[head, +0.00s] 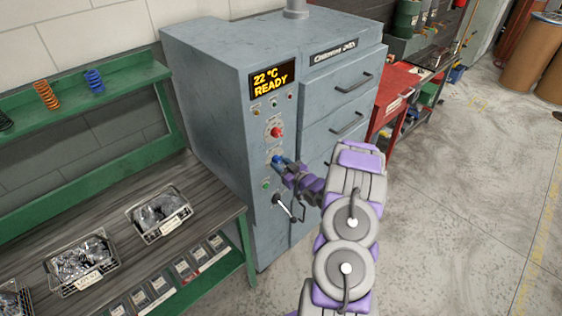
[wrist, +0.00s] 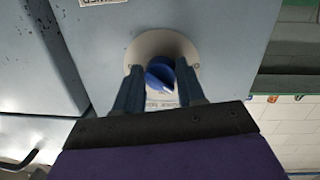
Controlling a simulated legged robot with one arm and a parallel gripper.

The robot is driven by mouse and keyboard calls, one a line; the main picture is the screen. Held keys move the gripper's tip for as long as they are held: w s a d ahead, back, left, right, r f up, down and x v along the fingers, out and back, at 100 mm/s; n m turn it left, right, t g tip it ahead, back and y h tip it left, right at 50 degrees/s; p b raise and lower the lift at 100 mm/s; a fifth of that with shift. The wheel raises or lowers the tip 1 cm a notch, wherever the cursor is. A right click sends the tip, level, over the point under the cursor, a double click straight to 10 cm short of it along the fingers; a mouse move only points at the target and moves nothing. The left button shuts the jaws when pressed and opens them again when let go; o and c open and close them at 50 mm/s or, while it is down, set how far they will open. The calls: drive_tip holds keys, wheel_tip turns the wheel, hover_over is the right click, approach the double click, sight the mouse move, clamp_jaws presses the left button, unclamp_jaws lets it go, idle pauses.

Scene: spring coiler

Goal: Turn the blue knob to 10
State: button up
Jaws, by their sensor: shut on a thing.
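The blue knob (wrist: 160,73) sits on a round pale dial plate on the machine's front panel. In the wrist view my gripper (wrist: 162,85) has one finger on each side of the knob, shut on it. The dial's numbers are too small or hidden to read, so the knob's setting cannot be told. In the head view the blue knob (head: 277,160) shows at the tip of my gripper (head: 284,168), below a red knob (head: 277,132).
The grey machine (head: 205,110) has a display (head: 271,79) reading 22 °C READY. A lever handle (head: 287,208) sits below the blue knob. A green workbench (head: 120,225) with wire baskets stands to the left. Drawers with handles are on the right; the floor there is open.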

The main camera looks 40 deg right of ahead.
idle(0.3)
drive_tip(key=o, duration=1)
drive_tip(key=shift+d, duration=0.1)
drive_tip(key=shift+o, duration=0.2)
drive_tip(key=s+r, duration=0.1)
drive_tip(key=s, duration=1.6)
drive_tip(key=shift+s+r+p, duration=0.15)
drive_tip(key=shift+r+p, duration=0.05)
drive_tip(key=shift+p, duration=0.25)
